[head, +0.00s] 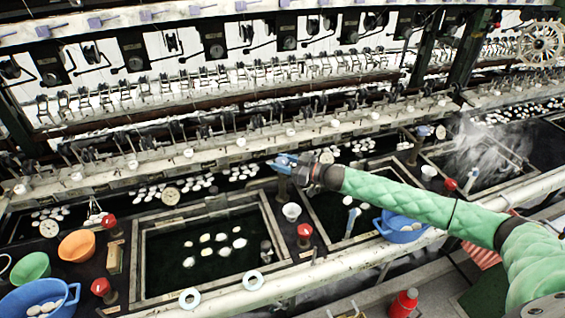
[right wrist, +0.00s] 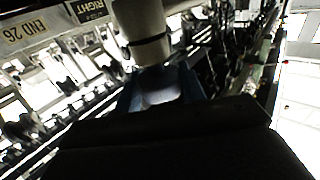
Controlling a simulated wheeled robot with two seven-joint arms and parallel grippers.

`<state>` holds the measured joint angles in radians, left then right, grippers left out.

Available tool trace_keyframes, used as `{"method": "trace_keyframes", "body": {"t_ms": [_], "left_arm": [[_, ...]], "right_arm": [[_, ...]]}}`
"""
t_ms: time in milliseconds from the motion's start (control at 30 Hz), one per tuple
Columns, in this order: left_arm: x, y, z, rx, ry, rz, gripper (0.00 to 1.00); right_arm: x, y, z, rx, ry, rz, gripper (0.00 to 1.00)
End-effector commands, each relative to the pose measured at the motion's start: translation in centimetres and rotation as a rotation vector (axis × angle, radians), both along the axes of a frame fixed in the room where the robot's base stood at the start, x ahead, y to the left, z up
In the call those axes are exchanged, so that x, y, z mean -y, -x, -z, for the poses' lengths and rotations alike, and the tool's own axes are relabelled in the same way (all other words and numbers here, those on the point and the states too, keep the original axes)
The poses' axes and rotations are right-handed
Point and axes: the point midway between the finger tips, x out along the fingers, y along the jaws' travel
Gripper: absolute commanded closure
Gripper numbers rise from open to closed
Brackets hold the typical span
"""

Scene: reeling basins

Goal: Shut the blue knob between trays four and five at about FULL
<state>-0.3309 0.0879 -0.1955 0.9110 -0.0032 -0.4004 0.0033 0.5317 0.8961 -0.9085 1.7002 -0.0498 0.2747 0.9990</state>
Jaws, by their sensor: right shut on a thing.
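The blue knob (head: 281,161) sits on a short post behind the gap between two dark basins, the near middle basin (head: 139,262) and the basin to its right (head: 308,205). My right gripper (head: 291,164) is shut on the knob, its arm in a green sleeve reaching in from the right. The fingers hide part of the knob. In the right wrist view a blue shape (right wrist: 163,88) shows at the jaws, close below a pale cylinder; its markings cannot be read. My left gripper is not in view.
Red knobs (head: 305,231) stand on the ledges between basins. A white cup (head: 291,211) stands near the post. A blue bowl (head: 402,228) lies under my right arm. Steam rises at the right basin. A machine rail (head: 240,150) runs behind.

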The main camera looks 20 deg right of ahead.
Motion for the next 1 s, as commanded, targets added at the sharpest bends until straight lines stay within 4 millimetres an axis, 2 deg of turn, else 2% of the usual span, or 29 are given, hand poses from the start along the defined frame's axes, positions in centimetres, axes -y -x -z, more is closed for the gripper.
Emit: {"method": "trace_keyframes", "body": {"t_ms": [733,767,833,867,1000], "left_arm": [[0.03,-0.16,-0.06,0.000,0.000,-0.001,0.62],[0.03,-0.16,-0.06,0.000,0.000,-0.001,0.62],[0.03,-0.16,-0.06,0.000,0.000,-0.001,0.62],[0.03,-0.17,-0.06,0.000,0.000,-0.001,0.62],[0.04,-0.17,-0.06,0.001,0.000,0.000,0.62]], "right_arm": [[0.08,-0.11,-0.18,0.002,-0.001,0.068,0.82],[0.08,-0.11,-0.18,0.002,-0.001,0.068,0.56],[0.07,-0.10,-0.16,0.002,-0.001,0.068,0.42],[0.06,-0.09,-0.15,0.002,-0.001,0.068,0.38],[0.04,-0.06,-0.10,0.001,0.000,0.067,0.38]]}}
